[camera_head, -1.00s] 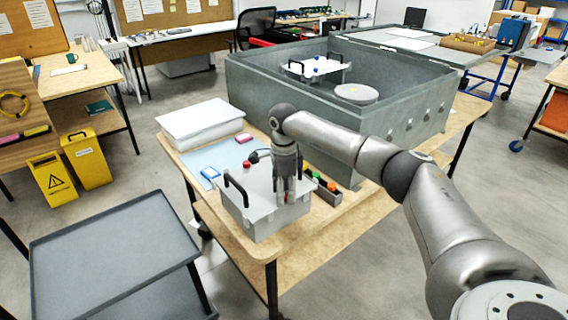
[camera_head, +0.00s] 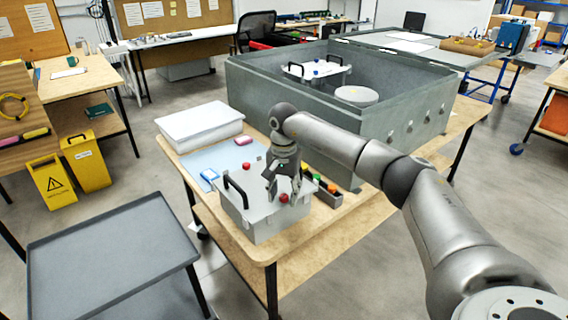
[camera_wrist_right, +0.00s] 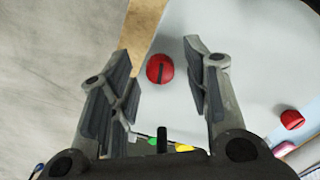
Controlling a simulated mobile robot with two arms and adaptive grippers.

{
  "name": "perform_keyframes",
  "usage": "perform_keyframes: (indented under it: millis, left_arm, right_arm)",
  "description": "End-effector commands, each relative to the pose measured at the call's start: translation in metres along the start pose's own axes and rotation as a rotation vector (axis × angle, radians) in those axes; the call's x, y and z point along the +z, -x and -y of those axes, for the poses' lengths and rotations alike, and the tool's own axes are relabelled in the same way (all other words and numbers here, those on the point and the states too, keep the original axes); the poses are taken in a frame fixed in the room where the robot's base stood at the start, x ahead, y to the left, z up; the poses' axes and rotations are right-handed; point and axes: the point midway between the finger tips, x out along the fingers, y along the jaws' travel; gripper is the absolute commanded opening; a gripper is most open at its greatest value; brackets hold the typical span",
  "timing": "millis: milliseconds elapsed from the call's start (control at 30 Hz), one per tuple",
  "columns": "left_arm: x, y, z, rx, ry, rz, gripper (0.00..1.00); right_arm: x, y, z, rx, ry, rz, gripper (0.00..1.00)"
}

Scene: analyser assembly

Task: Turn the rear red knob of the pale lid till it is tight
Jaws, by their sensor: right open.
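The pale lid (camera_head: 250,207) tops a grey box near the table's front corner. One red knob (camera_head: 283,198) is at the lid's near right, just under my right gripper (camera_head: 283,191). A second red knob (camera_head: 246,166) is at the lid's far side, clear of the gripper. In the right wrist view, my open right gripper (camera_wrist_right: 157,54) has one red knob (camera_wrist_right: 160,69), with a dark line across its top, between its fingers in the picture. The other knob (camera_wrist_right: 292,119) lies off to the right. My left gripper is not in view.
A black handle (camera_head: 236,190) stands up at the lid's left. A narrow tray (camera_head: 328,198) of coloured parts is close right of the box. A large grey open casing (camera_head: 395,130) stands behind.

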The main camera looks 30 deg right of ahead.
Motion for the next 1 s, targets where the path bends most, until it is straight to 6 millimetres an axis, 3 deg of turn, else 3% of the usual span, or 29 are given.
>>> perform_keyframes:
  millis: [667, 1000]
  left_arm:
    - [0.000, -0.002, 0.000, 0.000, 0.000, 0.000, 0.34]
    - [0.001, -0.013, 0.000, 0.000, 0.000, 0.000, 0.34]
  right_arm:
    - [0.001, -0.001, 0.000, -0.001, 0.721, 0.002, 0.44]
    - [-0.001, 0.064, 0.000, -0.002, 0.738, -0.004, 0.44]
